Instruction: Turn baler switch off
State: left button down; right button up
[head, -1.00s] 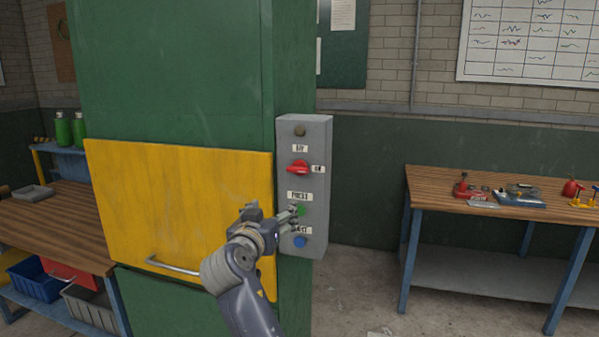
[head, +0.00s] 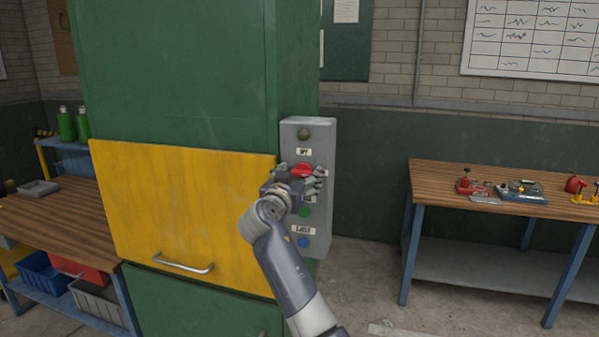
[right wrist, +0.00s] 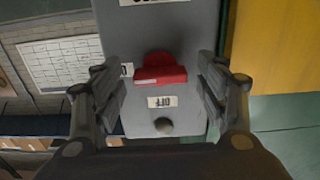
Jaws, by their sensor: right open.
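The red baler switch (head: 302,170) is a rotary knob on the grey control box (head: 318,135) on the green baler (head: 180,70). An OFF label sits above it; the label at its right is mostly covered by my fingers. My right gripper (head: 312,176) is open at the knob and partly hides it. In the right wrist view, which is upside down, the red knob (right wrist: 160,70) lies between the two spread fingers, with a gap on each side. Its handle points sideways, not at the OFF label (right wrist: 162,102). My left gripper is not in view.
A green button (head: 304,211) and a blue button (head: 303,242) sit below the switch. A dark round lamp (head: 303,134) is above. The yellow door (head: 180,205) with a metal handle is at the left. A wooden workbench (head: 440,185) stands at the right.

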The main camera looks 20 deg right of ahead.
jog(key=shift+w, duration=0.15)
jog(key=c, duration=1)
jog(key=shift+c, duration=0.2)
